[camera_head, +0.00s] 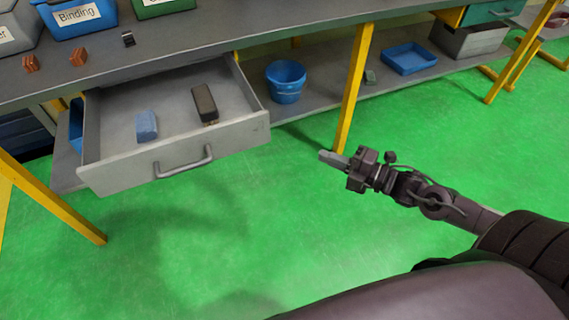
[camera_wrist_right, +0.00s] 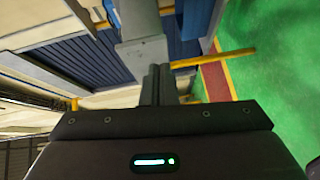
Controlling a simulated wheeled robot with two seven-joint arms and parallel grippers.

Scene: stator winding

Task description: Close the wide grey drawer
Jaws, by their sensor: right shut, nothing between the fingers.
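The wide grey drawer (camera_head: 240,133) is pulled out from under the workbench at the left in the head view. Its handle (camera_head: 184,164) is a grey bar on the front panel. Inside lie a blue block (camera_head: 146,126) and a dark block (camera_head: 204,103). My right gripper (camera_head: 330,158) is shut and empty, over the green floor to the right of the drawer, apart from it and pointing left. Its closed fingers also show in the right wrist view (camera_wrist_right: 157,85). The drawer cannot be made out in that view. My left gripper is not in view.
The workbench top (camera_head: 200,45) holds a blue Binding bin (camera_head: 78,17) and small brown blocks. A blue bucket (camera_head: 286,82) and a blue tray (camera_head: 409,58) stand on the lower shelf. A yellow leg (camera_head: 354,85) stands right of the drawer. The floor before the drawer is clear.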

